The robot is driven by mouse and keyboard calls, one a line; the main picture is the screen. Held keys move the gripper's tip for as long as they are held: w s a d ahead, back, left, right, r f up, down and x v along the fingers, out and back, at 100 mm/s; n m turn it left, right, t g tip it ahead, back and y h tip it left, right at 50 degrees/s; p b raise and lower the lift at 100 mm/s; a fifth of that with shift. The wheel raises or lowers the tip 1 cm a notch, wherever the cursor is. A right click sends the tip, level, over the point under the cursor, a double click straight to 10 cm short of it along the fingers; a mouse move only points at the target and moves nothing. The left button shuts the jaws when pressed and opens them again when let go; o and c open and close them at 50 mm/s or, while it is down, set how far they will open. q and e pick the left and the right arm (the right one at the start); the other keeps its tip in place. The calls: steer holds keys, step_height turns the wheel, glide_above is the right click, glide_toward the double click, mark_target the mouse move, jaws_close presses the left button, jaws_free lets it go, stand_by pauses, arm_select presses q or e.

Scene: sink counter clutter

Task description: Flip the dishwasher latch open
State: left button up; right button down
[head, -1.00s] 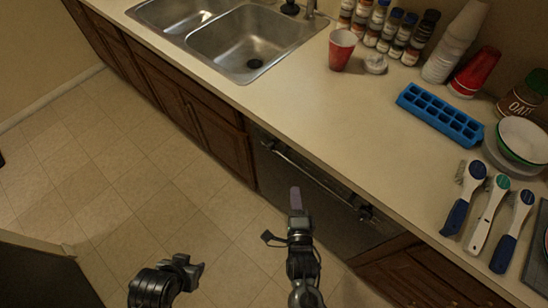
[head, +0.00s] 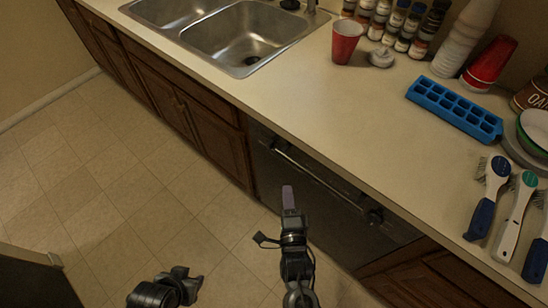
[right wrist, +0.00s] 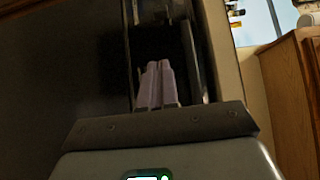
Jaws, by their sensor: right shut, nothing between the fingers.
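The dark dishwasher front (head: 285,195) is under the counter, with a long handle bar (head: 312,178) along its top. A dark knob-like piece, seemingly the latch (head: 374,216), sits at the bar's right end. My right gripper (head: 288,197) is in front of the dishwasher, below and left of that piece and apart from it. Its pale purple fingers are together and empty; they also show in the right wrist view (right wrist: 156,84), pointing at a dark panel with a bar. My left arm's end (head: 180,279) is low in the head view; its fingers cannot be made out.
The counter (head: 290,90) overhangs the dishwasher. On it are a red cup (head: 346,42), a blue ice tray (head: 455,107) and several brushes (head: 488,195). Wooden cabinets (head: 200,135) flank the dishwasher. The tiled floor (head: 110,190) in front is open.

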steer(key=b, duration=0.2)
glide_toward(273, 147)
steer(key=w+d, duration=0.2)
steer(key=d, duration=0.1)
steer(key=w+a, duration=0.2)
steer(key=w, duration=0.1)
steer(key=shift+a+r, duration=0.1)
steer(key=shift+a, duration=0.1)
steer(key=shift+w+a, duration=0.35)
steer(key=shift+a, duration=0.25)
